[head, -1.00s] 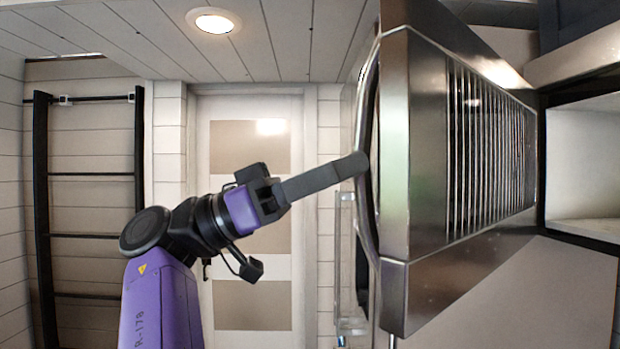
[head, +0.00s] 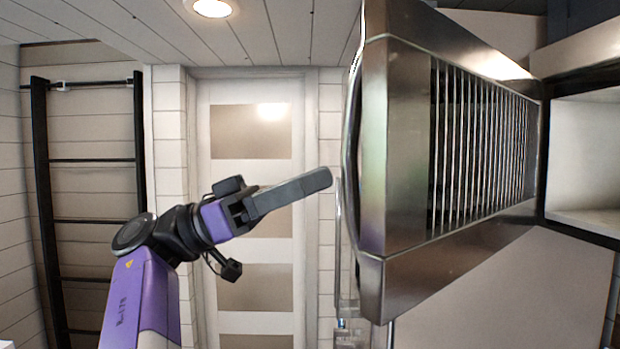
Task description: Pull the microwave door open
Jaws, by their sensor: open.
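The microwave is a large steel box (head: 395,150) with a slatted side, filling the right half of the head view. Its front faces left and shows only as a thin dark curved edge (head: 352,180), so I cannot tell whether the door is ajar. A clear upright bar (head: 345,270) shows at its lower left; whether it is the door handle is unclear. My gripper (head: 328,180) points right at the front edge, with a narrow gap in the picture between. It is open and seen side-on, one finger covering the other. Nothing shows in it.
A pale open niche (head: 585,155) with a dark frame is at the right, beyond the microwave. A panelled door (head: 250,180) stands behind my arm. A black ladder-like rack (head: 90,220) stands against the left wall. The space left of the microwave front looks free.

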